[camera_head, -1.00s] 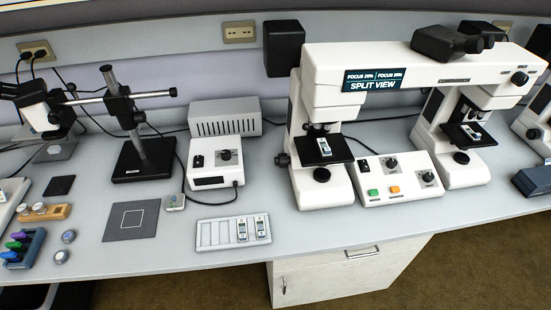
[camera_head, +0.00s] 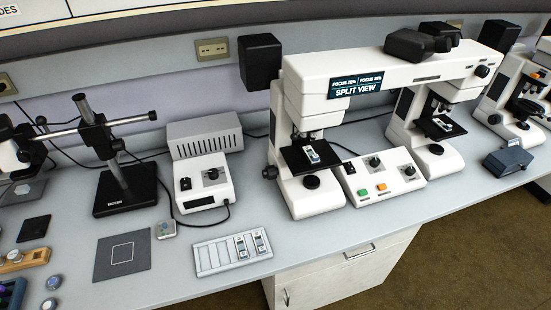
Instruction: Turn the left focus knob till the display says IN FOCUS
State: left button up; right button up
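The white comparison microscope (camera_head: 400,75) stands on the bench, with two stands joined by a bridge. Its dark display (camera_head: 355,84) reads SPLIT VIEW, with two FOCUS percentages above it, too small to read surely. A dark round focus knob (camera_head: 270,172) sticks out on the left side of the left stand. The left stage (camera_head: 298,160) and the right stage (camera_head: 434,130) each hold a small slide. Neither of my grippers is in view, and nothing touches the knob.
A control box (camera_head: 379,176) with green and orange buttons sits between the stands. A slide tray (camera_head: 213,258), a lamp supply (camera_head: 205,185) and a boom stand (camera_head: 125,190) are to the left. Bare bench lies in front of the knob. A black box (camera_head: 259,60) is above it.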

aim_at(270, 172)
jog(key=i+j+u, duration=0.15)
jog(key=j+u, duration=0.2)
jog(key=i+j+u, duration=0.15)
jog(key=u, duration=0.2)
